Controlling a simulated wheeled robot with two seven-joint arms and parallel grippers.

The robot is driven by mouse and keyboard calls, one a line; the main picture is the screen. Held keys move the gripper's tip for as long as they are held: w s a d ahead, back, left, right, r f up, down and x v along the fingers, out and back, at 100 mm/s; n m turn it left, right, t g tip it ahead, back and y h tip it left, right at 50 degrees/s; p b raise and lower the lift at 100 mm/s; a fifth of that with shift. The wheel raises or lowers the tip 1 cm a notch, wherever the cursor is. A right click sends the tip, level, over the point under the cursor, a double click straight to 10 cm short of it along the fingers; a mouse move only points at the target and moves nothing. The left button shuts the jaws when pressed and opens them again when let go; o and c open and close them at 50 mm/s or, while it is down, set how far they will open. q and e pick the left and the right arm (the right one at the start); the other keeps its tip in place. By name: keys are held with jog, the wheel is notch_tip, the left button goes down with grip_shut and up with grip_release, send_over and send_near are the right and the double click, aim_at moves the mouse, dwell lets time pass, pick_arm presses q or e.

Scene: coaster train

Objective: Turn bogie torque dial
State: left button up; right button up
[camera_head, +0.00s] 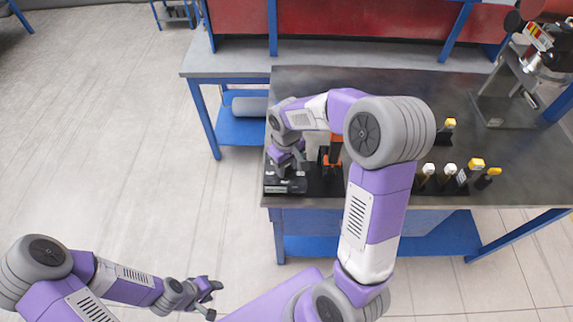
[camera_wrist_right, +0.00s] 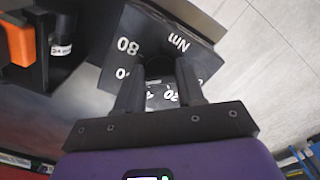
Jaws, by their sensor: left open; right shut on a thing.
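The torque dial's black panel (camera_wrist_right: 122,48), with white "80" and "Nm" markings, lies at the bench's front left corner; the panel (camera_head: 285,187) also shows in the head view. My right gripper (camera_wrist_right: 160,82) is over the panel, its two fingers shut on the dial (camera_wrist_right: 160,68) between them. The dial is mostly hidden by the fingers and its pointer cannot be made out. In the head view my right gripper (camera_head: 286,168) points down at the panel. My left gripper (camera_head: 207,297) is open and empty, over the floor at the lower left, away from the bench.
An orange-and-black tool (camera_head: 335,150) stands in a black holder just right of the panel. A grey machine (camera_head: 505,95) stands at the far right. The floor left is free.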

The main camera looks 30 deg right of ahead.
aim_at(287, 168)
jog(key=o, duration=1)
jog(key=shift+o, duration=0.2)
notch_tip(287, 168, up, 8)
jog(key=shift+f+p, duration=0.2)
jog(key=shift+p, duration=0.5)
jog(key=shift+f, duration=0.1)
